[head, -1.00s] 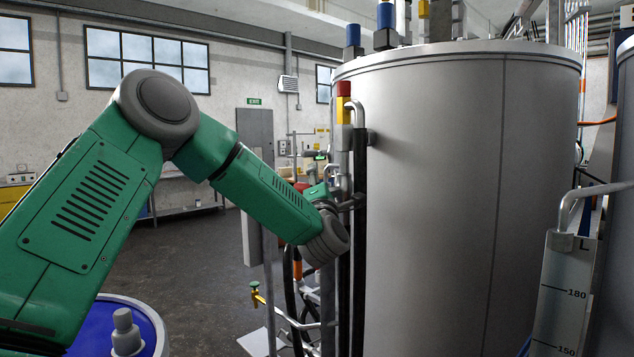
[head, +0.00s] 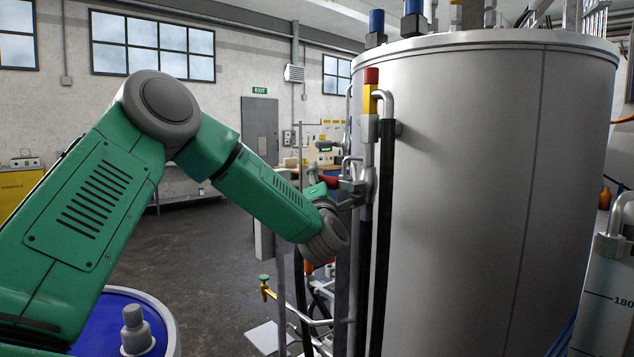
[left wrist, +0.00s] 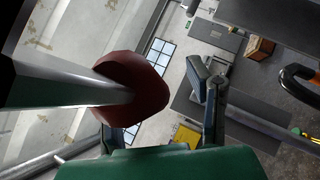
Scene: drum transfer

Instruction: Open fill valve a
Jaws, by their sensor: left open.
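A red valve handle (left wrist: 130,88) on a metal lever fills the left half of the left wrist view, very close to the camera. A small red part (head: 330,181) shows by the pipes beside the tank in the head view, just past my left wrist; it looks like the same handle. My left gripper (left wrist: 162,112) is open, its fingers apart, one near the lower edge of the red handle and partly hidden behind it. I cannot tell whether they touch. In the head view my wrist hides most of the fingers. My right gripper is not in view.
A large grey tank (head: 470,180) fills the right of the head view, with black hoses beside it. A yellow tap with a green handle (head: 265,288) sits lower left of the pipes. A blue drum (head: 100,325) stands at lower left. Open floor lies behind.

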